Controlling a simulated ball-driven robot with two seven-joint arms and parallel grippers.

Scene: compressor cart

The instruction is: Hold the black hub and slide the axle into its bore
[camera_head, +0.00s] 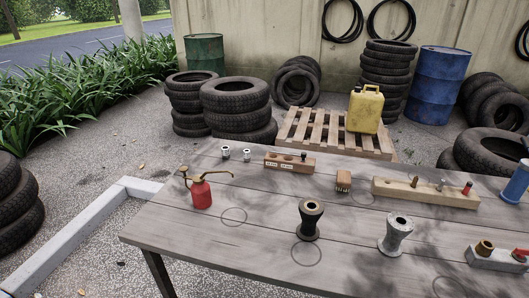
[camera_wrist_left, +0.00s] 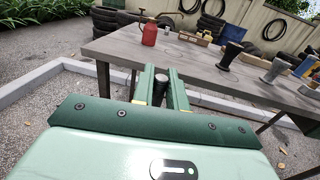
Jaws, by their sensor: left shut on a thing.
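The black hub (camera_head: 311,219) stands upright on the grey table, its round bore facing up. It also shows in the left wrist view (camera_wrist_left: 229,55). My left gripper (camera_wrist_left: 162,76) is in front of the table's near edge and is shut on a dark round-ended rod (camera_wrist_left: 161,90). Most of the rod is hidden between the fingers, so I cannot tell for sure that it is the axle. The hub is apart from the gripper, to its right in the wrist view. My right gripper is in neither view.
A grey hub (camera_head: 397,234) stands right of the black one. A red oil can (camera_head: 201,195), a wooden block (camera_head: 290,163), a brush (camera_head: 343,181) and a peg rail (camera_head: 393,192) stand around. The table (camera_head: 180,229) is bare at front left, with drawn circles.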

